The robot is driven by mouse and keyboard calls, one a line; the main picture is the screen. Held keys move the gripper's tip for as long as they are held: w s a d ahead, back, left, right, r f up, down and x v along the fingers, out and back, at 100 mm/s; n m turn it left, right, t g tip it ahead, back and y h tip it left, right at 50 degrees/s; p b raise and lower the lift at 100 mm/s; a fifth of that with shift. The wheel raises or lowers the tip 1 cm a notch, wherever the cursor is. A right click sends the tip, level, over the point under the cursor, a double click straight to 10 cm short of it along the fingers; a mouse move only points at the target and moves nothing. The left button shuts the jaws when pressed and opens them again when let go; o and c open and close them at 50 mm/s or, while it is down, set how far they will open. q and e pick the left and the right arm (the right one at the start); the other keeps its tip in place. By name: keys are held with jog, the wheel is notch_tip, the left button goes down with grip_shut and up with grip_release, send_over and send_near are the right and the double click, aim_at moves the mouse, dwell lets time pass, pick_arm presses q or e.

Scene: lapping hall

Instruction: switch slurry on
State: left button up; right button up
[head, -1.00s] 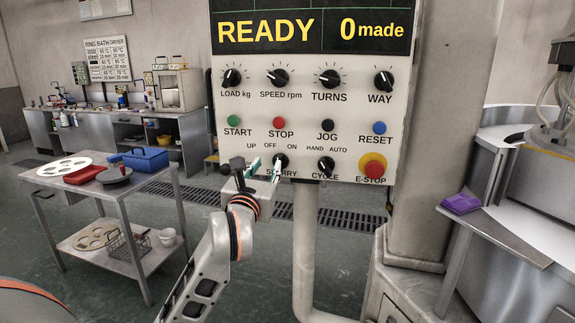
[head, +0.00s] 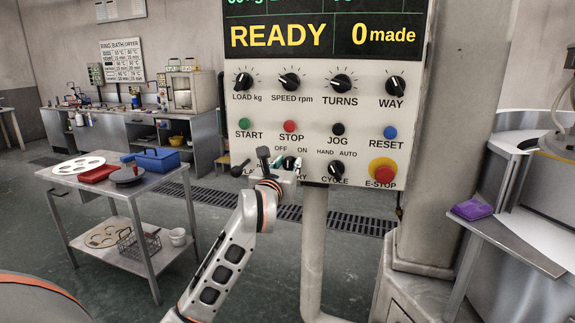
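The slurry knob (head: 289,162) is a small black rotary switch low on the pale control panel (head: 355,108), under the OFF and ON marks. Its SLURRY label is mostly covered by my gripper, and its pointer direction cannot be made out. My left gripper (head: 287,166) is at the knob, with one teal fingertip on each side of it. The fingers are spread; contact with the knob cannot be made out. My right gripper is not in view.
The CYCLE knob (head: 336,168) and red E-STOP (head: 382,169) are to the right. A steel cart (head: 125,184) with trays stands at left; a purple cloth (head: 472,209) lies at right.

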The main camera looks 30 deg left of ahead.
pick_arm(q)
grip_shut()
